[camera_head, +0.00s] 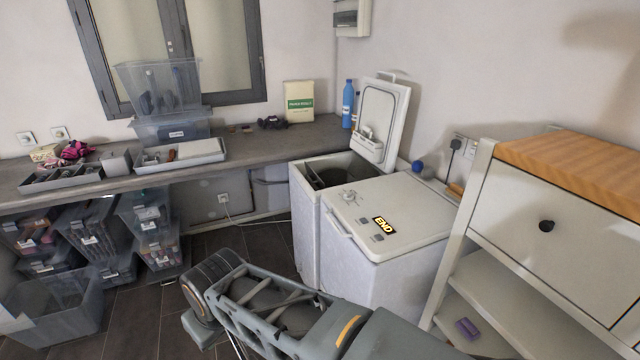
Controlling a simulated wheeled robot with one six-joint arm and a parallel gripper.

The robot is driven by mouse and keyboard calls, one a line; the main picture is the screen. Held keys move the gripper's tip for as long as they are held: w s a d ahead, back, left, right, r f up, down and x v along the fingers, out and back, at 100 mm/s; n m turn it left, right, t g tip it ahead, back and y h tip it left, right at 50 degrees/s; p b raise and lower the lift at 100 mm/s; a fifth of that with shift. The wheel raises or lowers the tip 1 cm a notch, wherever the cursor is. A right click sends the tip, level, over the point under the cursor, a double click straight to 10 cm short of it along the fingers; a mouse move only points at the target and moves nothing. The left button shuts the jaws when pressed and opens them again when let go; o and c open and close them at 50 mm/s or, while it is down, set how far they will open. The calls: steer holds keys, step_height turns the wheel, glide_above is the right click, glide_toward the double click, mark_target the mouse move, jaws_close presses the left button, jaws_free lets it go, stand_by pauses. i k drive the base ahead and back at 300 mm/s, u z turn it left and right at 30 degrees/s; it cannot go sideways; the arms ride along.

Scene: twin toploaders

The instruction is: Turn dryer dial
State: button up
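Two white top-loading machines stand side by side right of the centre. I cannot tell from labels which one is the dryer. My arm crosses the bottom of the view in front of the machines. My gripper is not visible.
A wooden-topped cabinet (545,232) with a black knob stands close on the right. A long grey counter (250,147) with bins and trays runs along the back left. Blue bottles (348,103) stand by the raised lid. Dark floor (260,245) is clear left of the machines.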

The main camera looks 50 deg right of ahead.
mark_target(349, 195)
steer(key=z, duration=0.3)
steer(key=i, duration=1)
steer(key=z, duration=1.1)
steer(key=i, duration=0.6)
steer(key=z, duration=0.55)
